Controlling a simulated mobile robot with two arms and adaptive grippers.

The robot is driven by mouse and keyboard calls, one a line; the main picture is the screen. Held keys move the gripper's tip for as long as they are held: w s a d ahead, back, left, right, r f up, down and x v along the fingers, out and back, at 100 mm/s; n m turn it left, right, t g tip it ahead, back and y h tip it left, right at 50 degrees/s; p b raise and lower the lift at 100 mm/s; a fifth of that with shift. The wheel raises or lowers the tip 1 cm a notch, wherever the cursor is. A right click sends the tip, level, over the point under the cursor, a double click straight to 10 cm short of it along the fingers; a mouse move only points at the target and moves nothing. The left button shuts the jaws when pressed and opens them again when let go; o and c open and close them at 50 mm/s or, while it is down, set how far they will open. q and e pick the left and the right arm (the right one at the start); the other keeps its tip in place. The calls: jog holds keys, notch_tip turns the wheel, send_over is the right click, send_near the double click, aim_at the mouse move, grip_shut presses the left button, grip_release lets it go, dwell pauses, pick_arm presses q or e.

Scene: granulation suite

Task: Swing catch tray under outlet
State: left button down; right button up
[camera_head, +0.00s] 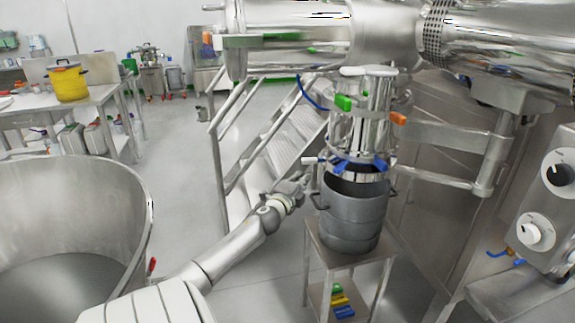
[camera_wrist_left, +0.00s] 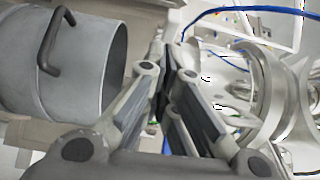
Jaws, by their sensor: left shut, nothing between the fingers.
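A steel outlet (camera_head: 357,125) with blue clamps (camera_head: 352,166) hangs from the machine. A grey pot (camera_head: 350,220) with side handles stands below it on a small steel stand (camera_head: 327,250). My left gripper (camera_head: 303,180) is just left of the gap between outlet and pot, small and partly merged with the background. In the left wrist view the gripper (camera_wrist_left: 166,58) has its fingers together and empty, between the open-mouthed pot (camera_wrist_left: 75,65) and the shiny outlet fittings (camera_wrist_left: 265,95). I cannot make out a separate catch tray. My right gripper is not in view.
Metal stairs (camera_head: 270,145) with rails rise behind my left arm. A large steel bowl (camera_head: 75,185) is at the left. A control panel (camera_head: 540,205) with knobs stands at the right. Grey floor (camera_head: 180,190) is clear between bowl and stairs.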

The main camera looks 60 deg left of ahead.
pick_arm(q)
jog(key=shift+s+a+v, duration=0.35)
jog(key=shift+a+v, duration=0.25)
jog(key=shift+v, duration=3.05)
jog(key=s+d+f+n+g+h, duration=0.1)
jog(key=s+d+f+n+g, duration=0.2)
jog(key=f, duration=1)
jog(key=s+d+f+n+g+h, duration=0.15)
jog(key=s+d+f, duration=0.35)
jog(key=f, duration=0.8)
jog(key=s+d+f+n+g+h, duration=0.1)
jog(key=s+d+f+n+g, duration=0.3)
jog(key=f, duration=0.9)
jog(key=s+d+f+g+h, duration=0.1)
jog(key=s+d+f+g, duration=0.1)
jog(key=s+d+f, duration=0.5)
jog(key=s+d+f+g+h, duration=0.2)
jog(key=s+d+f, duration=0.5)
jog(key=s+d, duration=0.5)
jog(key=s+d+f+n+g+h, duration=0.1)
jog(key=s+d+f+g+h, duration=0.1)
jog(key=s+d+f, duration=0.5)
jog(key=s+d, duration=0.2)
jog(key=d, duration=0.2)
jog(key=shift+s+d+f, duration=0.2)
jog(key=shift+f, duration=0.05)
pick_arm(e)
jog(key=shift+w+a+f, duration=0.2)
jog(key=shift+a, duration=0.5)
